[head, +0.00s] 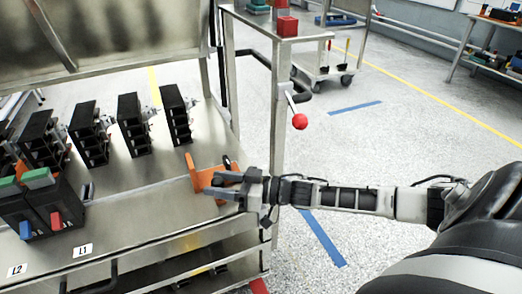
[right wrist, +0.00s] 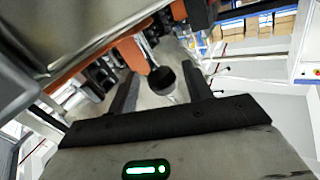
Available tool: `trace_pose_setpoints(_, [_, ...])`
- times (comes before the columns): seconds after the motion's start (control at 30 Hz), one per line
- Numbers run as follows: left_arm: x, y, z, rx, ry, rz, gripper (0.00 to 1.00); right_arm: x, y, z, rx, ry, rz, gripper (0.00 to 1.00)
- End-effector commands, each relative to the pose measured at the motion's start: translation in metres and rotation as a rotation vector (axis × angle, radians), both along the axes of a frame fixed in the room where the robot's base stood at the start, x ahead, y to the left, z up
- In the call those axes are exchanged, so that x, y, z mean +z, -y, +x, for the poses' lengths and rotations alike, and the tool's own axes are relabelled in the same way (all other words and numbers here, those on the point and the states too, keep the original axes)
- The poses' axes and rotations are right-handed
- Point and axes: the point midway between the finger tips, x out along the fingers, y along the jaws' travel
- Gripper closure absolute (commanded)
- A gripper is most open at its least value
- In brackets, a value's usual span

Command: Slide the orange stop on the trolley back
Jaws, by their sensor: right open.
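The orange stop (head: 194,174) sits on the right end of the steel trolley (head: 150,200). A dark knob (head: 227,161) shows beside it. My right gripper (head: 222,184) is at the stop's right side, with its arm reaching in from the right, and it covers part of the stop. In the right wrist view, the orange stop (right wrist: 128,50) is close ahead. A black ball knob (right wrist: 162,80) on a pale stem appears between the two spread fingers (right wrist: 160,88). The fingers are open; I cannot tell whether they touch the knob. My left gripper is not in view.
Several black breaker units (head: 131,125) stand in a row on the trolley. A black unit with green, blue and red parts (head: 42,205) is at the left. A red ball lever (head: 299,121) sticks out at the trolley's right post. Open floor lies to the right.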

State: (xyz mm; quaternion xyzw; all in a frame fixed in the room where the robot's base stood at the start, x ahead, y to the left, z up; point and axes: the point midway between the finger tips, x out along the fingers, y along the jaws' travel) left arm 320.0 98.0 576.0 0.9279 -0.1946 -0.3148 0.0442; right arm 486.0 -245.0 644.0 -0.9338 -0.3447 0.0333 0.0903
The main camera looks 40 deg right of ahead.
Motion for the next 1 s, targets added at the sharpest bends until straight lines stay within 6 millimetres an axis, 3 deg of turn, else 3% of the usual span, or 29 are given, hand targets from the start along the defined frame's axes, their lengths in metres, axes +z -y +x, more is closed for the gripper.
trace_pose_setpoints(0.17, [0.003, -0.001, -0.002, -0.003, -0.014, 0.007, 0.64, 0.001, 0.017, -0.021, 0.000, -0.005, -0.003, 0.50])
trace_pose_setpoints(0.4, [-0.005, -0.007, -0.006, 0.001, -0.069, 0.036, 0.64, 0.001, 0.056, -0.066, -0.001, -0.008, -0.005, 0.50])
trace_pose_setpoints(0.6, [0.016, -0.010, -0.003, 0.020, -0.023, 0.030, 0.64, 0.001, 0.084, -0.098, -0.003, -0.006, -0.004, 0.50])
trace_pose_setpoints(0.8, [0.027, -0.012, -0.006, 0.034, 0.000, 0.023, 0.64, 0.001, 0.100, -0.116, -0.003, -0.004, -0.003, 0.50])
trace_pose_setpoints(1.0, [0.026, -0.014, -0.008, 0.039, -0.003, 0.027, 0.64, 0.001, 0.104, -0.119, -0.003, 0.000, -0.001, 0.50])
